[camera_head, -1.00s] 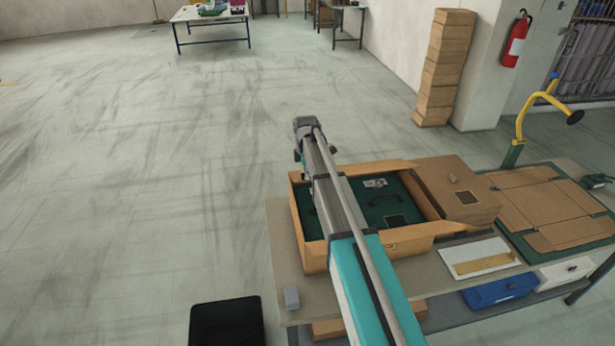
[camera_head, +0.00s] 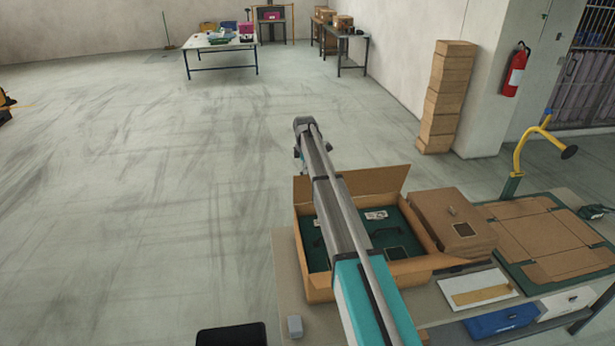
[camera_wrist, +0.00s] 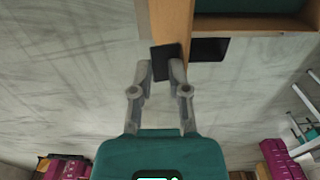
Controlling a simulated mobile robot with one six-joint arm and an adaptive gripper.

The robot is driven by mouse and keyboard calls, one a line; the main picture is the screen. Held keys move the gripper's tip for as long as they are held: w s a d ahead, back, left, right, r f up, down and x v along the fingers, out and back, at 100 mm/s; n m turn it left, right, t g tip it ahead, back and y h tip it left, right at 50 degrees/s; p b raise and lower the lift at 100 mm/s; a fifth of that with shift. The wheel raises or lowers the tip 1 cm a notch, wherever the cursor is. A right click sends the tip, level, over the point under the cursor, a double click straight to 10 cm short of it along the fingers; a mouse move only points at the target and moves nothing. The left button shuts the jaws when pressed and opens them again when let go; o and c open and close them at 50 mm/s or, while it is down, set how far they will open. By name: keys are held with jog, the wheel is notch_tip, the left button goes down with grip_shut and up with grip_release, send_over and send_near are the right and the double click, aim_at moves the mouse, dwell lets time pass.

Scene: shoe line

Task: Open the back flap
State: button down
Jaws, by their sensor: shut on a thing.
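An open cardboard box (camera_head: 322,290) stands on the table, with dark green contents (camera_head: 386,232) inside. Its back flap (camera_head: 376,181) stands up at the far side, its brown face turned toward the camera; my arm covers part of it. In the wrist view my gripper (camera_wrist: 160,72) is beside brown cardboard (camera_wrist: 172,25) at the top, its right finger overlapping it. My gripper is shut on the back flap, though the exact contact is hard to see.
A closed brown box (camera_head: 450,222) stands close on the right of the open box. Flat cardboard (camera_head: 540,240) lies on a green mat further right, below a yellow stand (camera_head: 520,150). A small grey block (camera_head: 295,326) lies near the table's left edge.

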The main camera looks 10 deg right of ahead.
jog(key=w, duration=0.3)
jog(key=shift+w+f, duration=0.2)
jog(key=shift+w, duration=0.05)
jog(key=c, duration=1.2)
grip_release()
jog(key=shift+f, duration=0.1)
jog(key=shift+c, duration=0.2)
jog(key=o, duration=0.4)
jog(key=shift+s, duration=0.3)
jog(key=shift+o, duration=0.2)
jog(key=shift+w+f, duration=0.8)
jog(key=shift+w, duration=0.1)
